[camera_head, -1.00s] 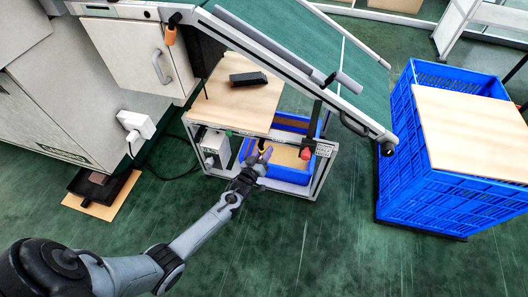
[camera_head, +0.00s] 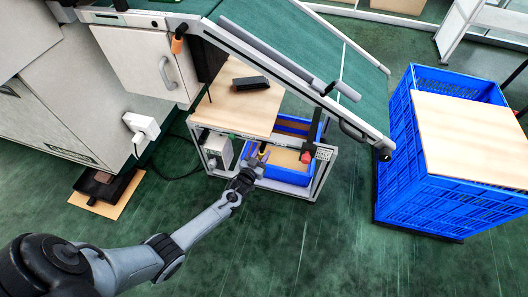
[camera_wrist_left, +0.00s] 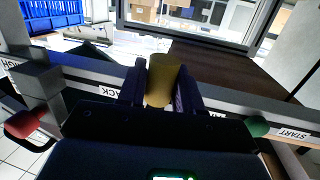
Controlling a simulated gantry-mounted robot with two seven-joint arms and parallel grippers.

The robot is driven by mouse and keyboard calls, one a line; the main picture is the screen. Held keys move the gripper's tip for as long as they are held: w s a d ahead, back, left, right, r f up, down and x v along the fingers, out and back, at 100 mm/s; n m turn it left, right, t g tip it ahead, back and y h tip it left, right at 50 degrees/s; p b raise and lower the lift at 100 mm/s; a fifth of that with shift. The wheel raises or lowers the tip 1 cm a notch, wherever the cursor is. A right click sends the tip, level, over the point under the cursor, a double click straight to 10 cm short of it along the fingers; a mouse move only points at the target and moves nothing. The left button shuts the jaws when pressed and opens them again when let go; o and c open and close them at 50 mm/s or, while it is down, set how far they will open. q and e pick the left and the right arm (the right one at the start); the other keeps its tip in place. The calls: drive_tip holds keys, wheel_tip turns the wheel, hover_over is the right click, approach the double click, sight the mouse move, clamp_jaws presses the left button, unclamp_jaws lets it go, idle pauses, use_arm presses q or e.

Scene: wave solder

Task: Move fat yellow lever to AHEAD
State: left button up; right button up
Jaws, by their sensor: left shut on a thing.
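The fat yellow lever (camera_wrist_left: 162,82) stands between the fingers of my left gripper (camera_wrist_left: 160,90) in the left wrist view. The gripper is shut on it, with one dark finger on each side. In the head view my left gripper (camera_head: 259,160) is at the front rail of the small wooden-topped stand, and the lever is mostly hidden there. On the rail (camera_wrist_left: 85,92) a label ending in "ACK" shows left of the lever. Another label, right of it, is largely hidden by the gripper. My right gripper is in neither view.
A red-knobbed lever (camera_wrist_left: 24,124) is left of the yellow one, with a green knob (camera_wrist_left: 256,126) beside a START label (camera_wrist_left: 292,133) on the right. A slanted conveyor frame (camera_head: 270,62) crosses above the stand. A blue crate (camera_head: 400,150) stands right; green floor between is clear.

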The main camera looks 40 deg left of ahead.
use_arm(q)
drive_tip(key=shift+s+a+r+m+g+p, duration=0.1)
drive_tip(key=shift+s+a+m+g+p, duration=0.15)
drive_tip(key=shift+m+p, duration=0.5)
drive_tip(key=shift+a+r+m+g+p, duration=0.15)
drive_tip(key=shift+a+m+p, duration=0.2)
drive_tip(key=shift+m, duration=0.7)
drive_tip(key=shift+f, duration=0.1)
drive_tip(key=o, duration=0.9)
drive_tip(key=shift+o, duration=0.2)
drive_tip(key=shift+s, duration=0.1)
drive_tip(key=shift+s+d, duration=0.1)
drive_tip(key=shift+s, duration=0.1)
drive_tip(key=p+v, duration=0.5)
drive_tip(key=v, duration=0.5)
drive_tip(key=shift+s+p, duration=0.2)
drive_tip(key=shift+p, duration=0.1)
